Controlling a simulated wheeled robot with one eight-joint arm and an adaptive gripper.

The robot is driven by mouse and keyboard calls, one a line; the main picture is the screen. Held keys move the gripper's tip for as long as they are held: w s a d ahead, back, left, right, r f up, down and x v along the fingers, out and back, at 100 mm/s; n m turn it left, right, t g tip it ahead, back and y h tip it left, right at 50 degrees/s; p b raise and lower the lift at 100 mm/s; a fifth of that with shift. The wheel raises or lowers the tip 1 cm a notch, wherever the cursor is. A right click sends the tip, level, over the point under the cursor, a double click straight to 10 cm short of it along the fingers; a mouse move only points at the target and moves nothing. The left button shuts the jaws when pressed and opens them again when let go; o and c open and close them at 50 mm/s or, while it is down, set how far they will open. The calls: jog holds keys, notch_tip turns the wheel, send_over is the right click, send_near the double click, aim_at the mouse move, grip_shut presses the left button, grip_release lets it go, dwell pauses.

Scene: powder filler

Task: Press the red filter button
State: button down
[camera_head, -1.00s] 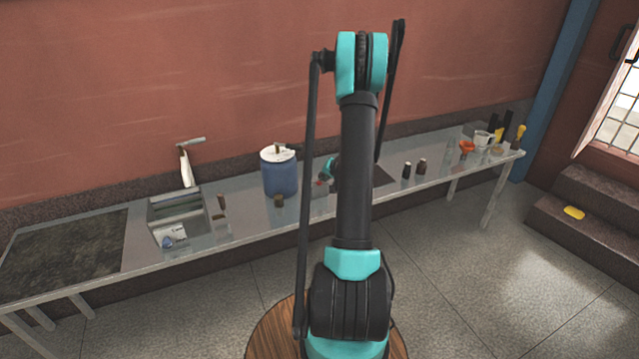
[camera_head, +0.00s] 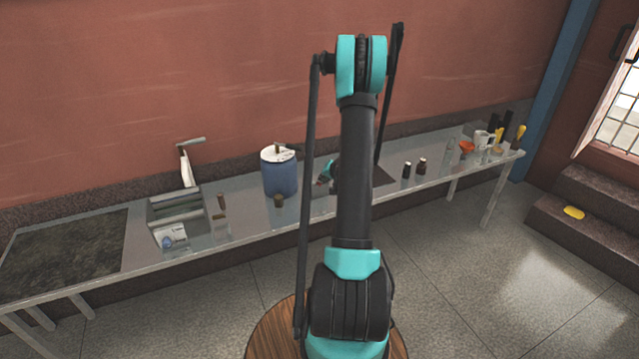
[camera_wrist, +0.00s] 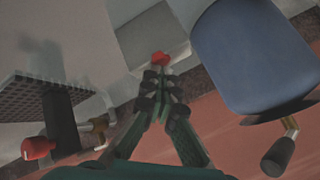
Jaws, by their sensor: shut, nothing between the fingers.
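The red button (camera_wrist: 160,58) sits on a pale box (camera_wrist: 150,35) near the top middle of the wrist view. My gripper (camera_wrist: 160,76) is shut and empty, with its fingertips right at the button's near side. I cannot tell whether the fingertips touch the button. In the head view my arm hides much of this spot; only a teal part of my wrist and a small reddish patch show left of the arm, so the button is not clear there.
A blue drum (camera_wrist: 255,55) with a black-gripped handle (camera_wrist: 278,155) is close on the right; in the head view it also stands on the table (camera_head: 240,230). A black perforated plate (camera_wrist: 45,95) and a red knob (camera_wrist: 35,148) lie left. Small dark bottles (camera_head: 414,168) stand right of my arm.

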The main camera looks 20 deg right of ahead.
dwell(0.3)
jog(key=shift+r, duration=0.45)
notch_tip(320, 180, up, 6)
dwell(0.7)
dwell(1.1)
